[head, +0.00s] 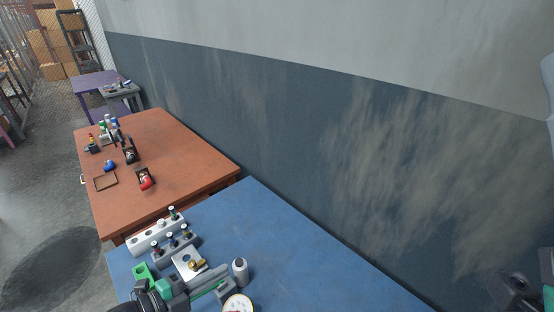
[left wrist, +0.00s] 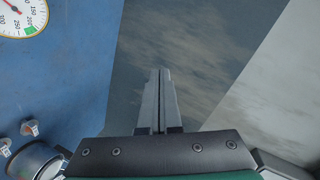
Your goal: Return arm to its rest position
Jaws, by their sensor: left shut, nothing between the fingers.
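My left gripper shows in the left wrist view (left wrist: 160,72) with its two grey fingers pressed together and nothing between them. The fingers are over the dark lower wall and the blue table's edge, touching nothing that I can see. In the head view my left arm's dark and green wrist is low in the picture, over the front of the blue table (head: 290,240). Part of my right arm shows at the lower right edge of the head view, by the wall; its fingers cannot be made out.
Near my left wrist on the blue table are a round dial gauge (head: 238,303), a grey cylinder (head: 240,270), a white block with a brass part (head: 188,262) and a white rack (head: 155,233). A brown table (head: 195,165) stands beyond. The blue table's right part is bare.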

